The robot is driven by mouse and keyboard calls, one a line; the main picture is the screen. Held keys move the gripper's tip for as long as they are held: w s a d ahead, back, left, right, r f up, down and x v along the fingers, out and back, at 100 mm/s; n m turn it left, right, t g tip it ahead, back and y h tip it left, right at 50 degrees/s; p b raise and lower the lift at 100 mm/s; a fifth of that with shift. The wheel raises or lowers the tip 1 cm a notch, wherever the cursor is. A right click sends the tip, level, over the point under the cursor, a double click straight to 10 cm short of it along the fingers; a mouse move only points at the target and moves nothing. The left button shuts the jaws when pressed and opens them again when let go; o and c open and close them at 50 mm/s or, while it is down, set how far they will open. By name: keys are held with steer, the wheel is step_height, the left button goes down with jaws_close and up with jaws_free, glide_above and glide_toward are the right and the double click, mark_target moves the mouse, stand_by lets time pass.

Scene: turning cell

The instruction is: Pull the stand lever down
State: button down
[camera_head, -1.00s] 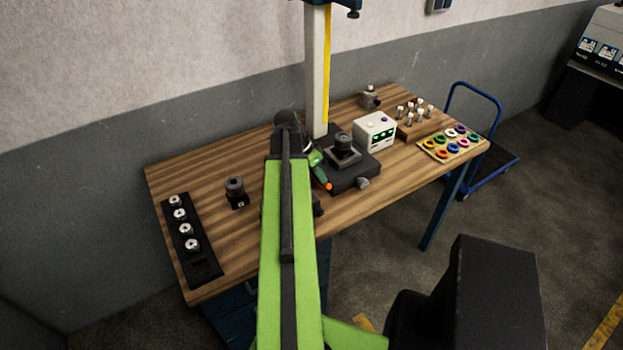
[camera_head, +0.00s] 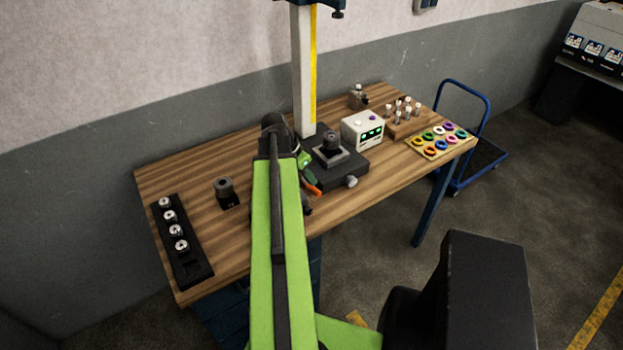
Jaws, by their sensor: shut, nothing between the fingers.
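The stand has a pale upright column (camera_head: 304,75) with a yellow strip. Its dark base (camera_head: 343,173) sits on the wooden bench and carries a dark round-topped fixture (camera_head: 331,146). A grey knob (camera_head: 352,181) sticks out at the base's front. I cannot clearly make out the stand lever; the column's top is cut off by the frame. My green arm reaches over the bench from the front. My gripper (camera_head: 314,189), with an orange tip, is shut and empty, low beside the left front of the stand base. Whether it touches the base I cannot tell.
A white box with a green display (camera_head: 362,131) stands right of the fixture. Farther right are a peg block (camera_head: 405,128) and a board of coloured rings (camera_head: 453,150). A black rack (camera_head: 193,265) and dark cylinder (camera_head: 225,190) are left.

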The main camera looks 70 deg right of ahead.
steer(key=a+r+p, duration=0.4)
steer(key=r+p, duration=0.4)
steer(key=r, duration=0.2)
steer(key=shift+w, duration=0.45)
steer(key=w+a+f+n+t+h+b, duration=0.1)
steer(key=w+a+f+n+b, duration=0.3)
steer(key=w+a, duration=0.8)
steer(key=w+a+f+n+t+b, duration=0.1)
steer(key=w+a+f+n+b, duration=0.25)
steer(key=w+a, duration=0.8)
steer(key=w+a+f+n+y+b, duration=0.1)
steer(key=w+a+n, duration=0.3)
steer(key=a, duration=0.5)
steer(key=w+a+f+n+t+y+b, duration=0.1)
steer(key=w+a+f+n, duration=0.2)
steer(key=a+n, duration=0.4)
steer(key=w+a+f+n+t+y+b, duration=0.1)
steer(key=w+a+n, duration=0.4)
steer(key=a, duration=0.8)
steer(key=shift+a+f+n+b, duration=0.15)
steer(key=shift+f+n+b, duration=0.35)
steer(key=shift+f+n, duration=0.2)
